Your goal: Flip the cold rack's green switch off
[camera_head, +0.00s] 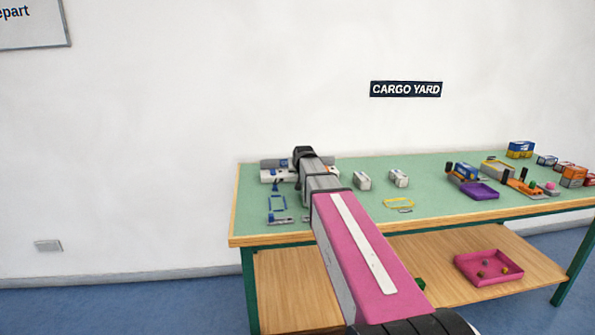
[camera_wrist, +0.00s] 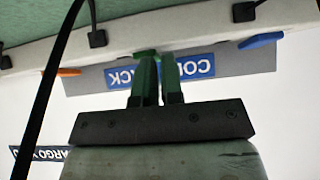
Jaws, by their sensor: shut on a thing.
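The cold rack shows upside down in the wrist view as a pale bar with a grey back plate (camera_wrist: 232,60) and a blue label (camera_wrist: 200,66). In the head view the rack (camera_head: 272,176) stands at the table's back left, partly behind my arm. My gripper (camera_wrist: 158,60) has two dark green fingers, close together in front of the label. They are shut on the green switch (camera_wrist: 146,53), of which only a little shows at the fingertips. The switch's exact tilt is hidden. My arm hides the fingertips in the head view.
An orange switch (camera_wrist: 68,72) and a blue switch (camera_wrist: 261,40) flank the green one on the rack. A dark cable crosses the wrist view's left. Small grey blocks (camera_head: 362,181) and a yellow outline (camera_head: 398,204) lie right of my arm on the green tabletop (camera_head: 330,222).

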